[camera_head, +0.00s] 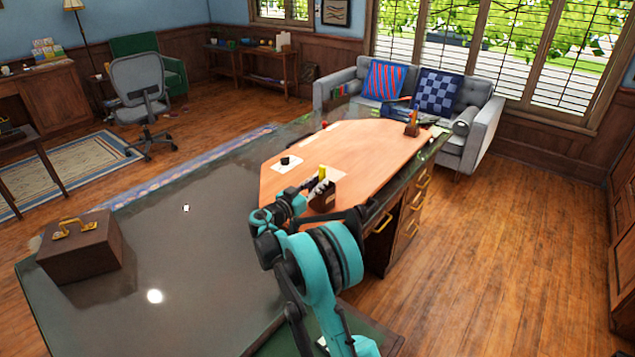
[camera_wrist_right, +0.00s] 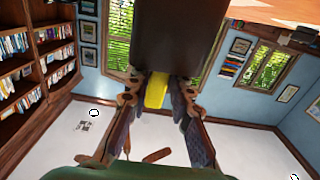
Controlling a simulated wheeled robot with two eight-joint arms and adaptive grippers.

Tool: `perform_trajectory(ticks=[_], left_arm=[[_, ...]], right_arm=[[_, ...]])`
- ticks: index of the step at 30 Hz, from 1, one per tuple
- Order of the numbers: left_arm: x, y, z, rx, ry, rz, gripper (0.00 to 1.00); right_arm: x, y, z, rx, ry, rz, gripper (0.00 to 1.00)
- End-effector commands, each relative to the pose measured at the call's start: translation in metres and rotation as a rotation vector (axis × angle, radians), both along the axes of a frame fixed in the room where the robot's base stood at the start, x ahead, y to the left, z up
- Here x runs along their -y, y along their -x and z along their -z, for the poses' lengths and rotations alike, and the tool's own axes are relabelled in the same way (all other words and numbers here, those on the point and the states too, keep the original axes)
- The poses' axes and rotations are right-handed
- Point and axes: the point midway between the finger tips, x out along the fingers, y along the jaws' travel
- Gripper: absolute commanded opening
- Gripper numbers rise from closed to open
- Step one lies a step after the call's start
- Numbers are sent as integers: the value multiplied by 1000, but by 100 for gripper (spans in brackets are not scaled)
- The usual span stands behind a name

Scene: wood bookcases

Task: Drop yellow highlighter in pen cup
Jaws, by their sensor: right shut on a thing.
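My right gripper (camera_head: 320,182) is at the top of a dark brown box-shaped cup (camera_head: 326,196) on the wooden desk top. It is shut on the yellow highlighter (camera_head: 323,171), which shows as a small yellow patch above the cup's rim. In the right wrist view, which is upside down, the highlighter (camera_wrist_right: 157,90) lies between the two fingertips, right at the rim of the dark cup (camera_wrist_right: 178,40). I cannot tell whether its lower end is inside the cup. My left gripper is not in view.
A black inkwell-like item on a white sheet (camera_head: 286,163) lies behind my gripper. A small brown holder with an orange item (camera_head: 412,127) stands at the desk's far end. A brown box with a gold handle (camera_head: 80,246) sits on the dark tabletop (camera_head: 200,250), otherwise mostly clear.

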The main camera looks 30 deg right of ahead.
Motion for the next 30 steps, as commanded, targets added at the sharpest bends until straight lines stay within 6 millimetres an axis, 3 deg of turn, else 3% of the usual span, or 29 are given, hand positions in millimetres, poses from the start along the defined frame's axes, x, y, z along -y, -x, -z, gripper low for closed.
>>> perform_trajectory(ticks=[4, 14, 15, 18, 30], left_arm=[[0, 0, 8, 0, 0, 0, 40], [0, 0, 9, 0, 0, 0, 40], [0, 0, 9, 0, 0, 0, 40], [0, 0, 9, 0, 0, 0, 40], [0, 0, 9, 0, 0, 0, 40]], right_arm=[[0, 0, 10, 0, 0, 0, 4], [0, 1, 13, 0, -3, 1, 4], [0, 1, 13, 0, -3, 1, 23], [0, 1, 14, 0, -4, 1, 45], [-6, 3, 14, 0, -5, 0, 45]])
